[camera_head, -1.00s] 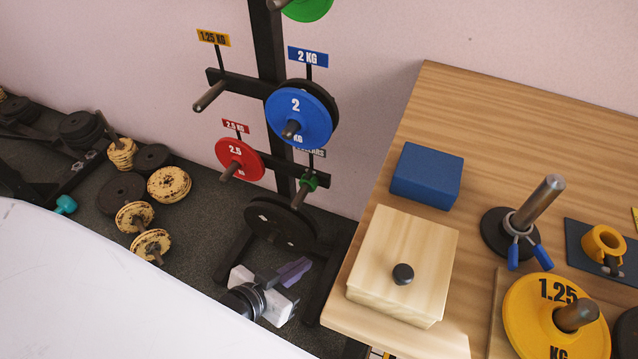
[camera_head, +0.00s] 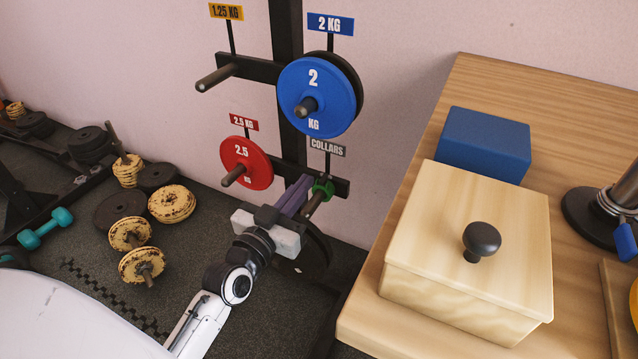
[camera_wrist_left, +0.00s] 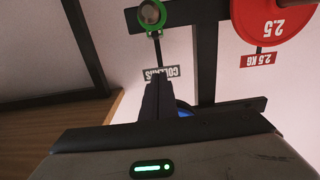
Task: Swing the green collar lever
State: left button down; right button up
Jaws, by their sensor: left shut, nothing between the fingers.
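The green collar (camera_head: 323,189) sits on the lower right peg of the rack, under the grey COLLARS sign (camera_head: 327,147). It also shows at the top of the left wrist view (camera_wrist_left: 152,16), where the picture is upside down. I cannot make out its lever clearly. My left gripper (camera_head: 300,186) is shut and empty, its purple fingers just left of the collar's peg. In the left wrist view its dark fingers (camera_wrist_left: 159,90) point toward the sign, apart from the collar. My right gripper is not in view.
The rack holds a blue 2 kg plate (camera_head: 318,95) above and a red 2.5 kg plate (camera_head: 246,163) to the left. A wooden table with a lidded wooden box (camera_head: 470,250) and a blue block (camera_head: 484,146) stands right. Yellow plates (camera_head: 172,204) and dumbbells lie on the floor at left.

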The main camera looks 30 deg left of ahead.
aim_at(324, 179)
pick_arm(q)
jog(key=w+b, duration=0.1)
jog(key=w, duration=0.5)
jog(key=shift+a, duration=0.15)
jog(key=f, duration=0.1)
jog(key=w+f+b, duration=0.1)
jog(key=f+b, duration=0.1)
jog(key=shift+w+f, duration=0.1)
jog(key=shift+w, duration=0.2)
jog(key=shift+w+f+b, duration=0.1)
jog(key=shift+f+b, duration=0.25)
jog(key=shift+f, duration=0.05)
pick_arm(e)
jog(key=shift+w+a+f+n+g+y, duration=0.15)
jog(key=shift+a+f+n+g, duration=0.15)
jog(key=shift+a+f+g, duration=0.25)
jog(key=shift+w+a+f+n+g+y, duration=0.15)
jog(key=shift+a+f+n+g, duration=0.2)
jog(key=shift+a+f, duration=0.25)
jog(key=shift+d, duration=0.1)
